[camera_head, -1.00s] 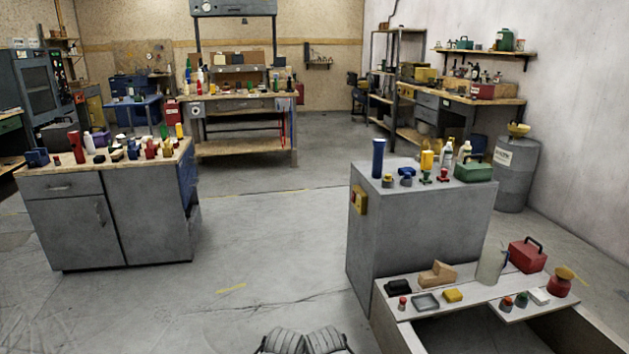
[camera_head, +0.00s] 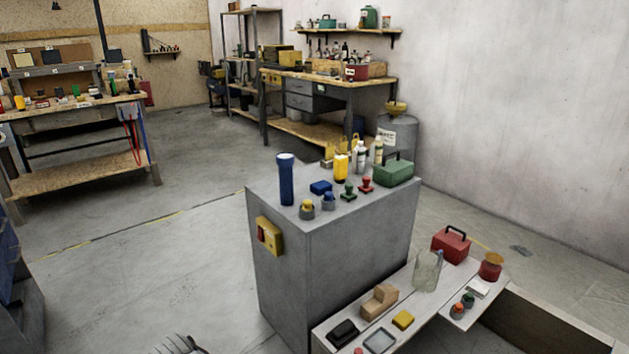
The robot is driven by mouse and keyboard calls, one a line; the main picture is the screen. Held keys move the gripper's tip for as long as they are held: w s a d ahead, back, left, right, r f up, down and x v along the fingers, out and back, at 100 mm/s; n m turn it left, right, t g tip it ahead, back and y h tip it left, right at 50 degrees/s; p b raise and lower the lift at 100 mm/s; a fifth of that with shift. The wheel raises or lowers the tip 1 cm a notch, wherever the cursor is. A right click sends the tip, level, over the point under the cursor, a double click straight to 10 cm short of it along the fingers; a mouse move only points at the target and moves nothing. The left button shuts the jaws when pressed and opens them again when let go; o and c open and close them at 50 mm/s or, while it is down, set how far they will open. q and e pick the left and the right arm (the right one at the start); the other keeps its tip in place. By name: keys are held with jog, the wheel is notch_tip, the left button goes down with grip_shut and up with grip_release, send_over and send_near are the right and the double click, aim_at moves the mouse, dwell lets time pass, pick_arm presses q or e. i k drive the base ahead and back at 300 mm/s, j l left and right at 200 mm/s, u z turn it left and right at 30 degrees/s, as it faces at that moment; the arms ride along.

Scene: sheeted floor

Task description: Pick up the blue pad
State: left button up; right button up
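A small blue block (camera_head: 321,187), which looks like the blue pad, lies on top of the grey cabinet (camera_head: 330,240). It is behind two small round pieces, one with a yellow top (camera_head: 307,209) and one with a blue top (camera_head: 328,202). A tall blue cylinder (camera_head: 286,180) stands to its left and a green stamp-like piece (camera_head: 348,191) to its right. Neither of my grippers can be made out. A dark ridged shape (camera_head: 180,345) is cut off by the bottom edge, and I cannot tell what it is.
A low bench (camera_head: 330,327) at the cabinet's front right holds a wooden block, a clear jar and a red toolbox (camera_head: 451,245). A yellow bottle (camera_head: 341,167) and a green toolbox (camera_head: 393,172) stand on the cabinet's back part. The floor left of the cabinet is clear.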

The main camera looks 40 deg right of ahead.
aim_at(318, 187)
jog(key=i+j+z, duration=0.1)
jog(key=i+z, duration=0.35)
jog(key=i+j+z, duration=0.15)
jog(key=z, duration=0.35)
jog(key=i+j+z, duration=0.6)
jog(key=j+z, duration=0.15)
jog(key=z, duration=0.2)
jog(key=i+j+z, duration=0.15)
jog(key=j+z, duration=0.8)
